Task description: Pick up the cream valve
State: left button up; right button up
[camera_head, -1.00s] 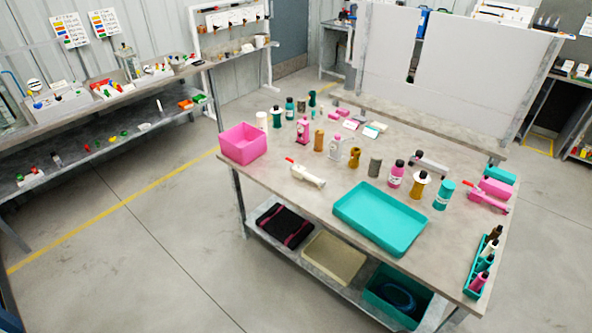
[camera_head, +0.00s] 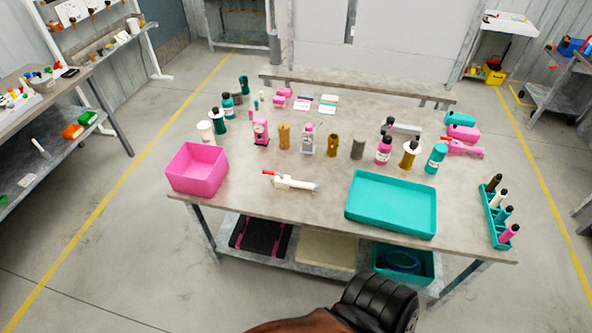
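The cream valve (camera_head: 292,182) lies on its side on the table (camera_head: 250,205), near the middle of the front edge. It has a cream body with a small red handle at its left end. It sits between the pink bin and the teal tray, apart from both. Neither of my grippers can be made out in the head view.
A pink bin (camera_head: 197,168) stands left of the valve and a teal tray (camera_head: 392,203) right of it. Several bottles and cylinders stand behind. A pink valve (camera_head: 463,147) and a teal bottle rack (camera_head: 497,215) are at the right. Bare tabletop surrounds the valve.

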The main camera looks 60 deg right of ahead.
aim_at(284, 184)
jog(key=z, duration=0.8)
jog(key=i, duration=1)
jog(key=z, duration=1.15)
jog(key=i, duration=0.3)
jog(key=z, duration=0.3)
